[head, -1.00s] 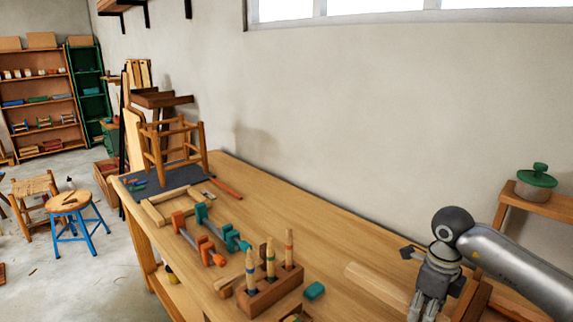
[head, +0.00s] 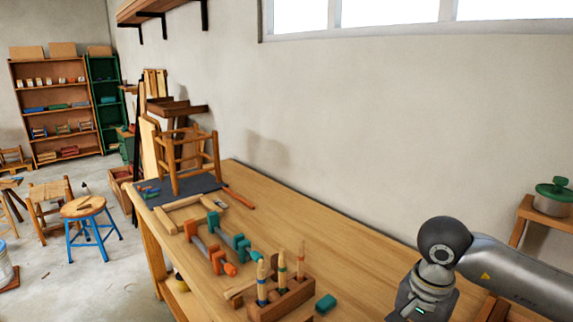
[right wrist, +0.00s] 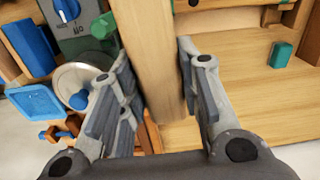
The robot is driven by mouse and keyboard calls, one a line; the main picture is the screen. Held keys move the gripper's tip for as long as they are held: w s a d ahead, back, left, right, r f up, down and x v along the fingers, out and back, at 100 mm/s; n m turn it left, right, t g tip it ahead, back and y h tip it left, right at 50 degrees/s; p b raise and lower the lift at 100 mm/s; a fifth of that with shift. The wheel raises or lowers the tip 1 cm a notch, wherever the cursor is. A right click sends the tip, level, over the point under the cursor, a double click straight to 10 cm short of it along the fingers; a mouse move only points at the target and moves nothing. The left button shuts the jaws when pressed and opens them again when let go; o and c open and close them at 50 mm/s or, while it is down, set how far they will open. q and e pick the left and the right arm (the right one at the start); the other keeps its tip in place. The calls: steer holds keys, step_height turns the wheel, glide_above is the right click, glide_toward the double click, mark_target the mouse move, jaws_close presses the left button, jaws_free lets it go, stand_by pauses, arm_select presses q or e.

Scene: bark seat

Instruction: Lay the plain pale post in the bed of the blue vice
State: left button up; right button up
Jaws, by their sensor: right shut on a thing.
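In the right wrist view, my right gripper (right wrist: 155,65) is shut on the plain pale post (right wrist: 142,25), which runs between its two fingers. My left gripper is not in view.
The bench (head: 350,240) carries a rack of pegs (head: 283,298), a green block (head: 325,303), orange and teal clamps (head: 220,242) and a stool frame (head: 188,160) on a dark mat. A grey machine with a dial and wheel (right wrist: 85,85) stands left in the wrist view.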

steer(key=s+n, duration=0.1)
steer(key=n, duration=0.1)
steer(key=s+a+n, duration=0.1)
steer(key=n, duration=0.1)
steer(key=s+a+n, duration=0.1)
steer(key=n, duration=0.2)
steer(key=shift+s+a+r, duration=0.15)
steer(key=shift+s+a, duration=0.1)
steer(key=shift+s, duration=0.15)
steer(key=shift+s+a+n, duration=0.3)
steer(key=shift+s+n, duration=0.2)
steer(key=shift+n, duration=0.6)
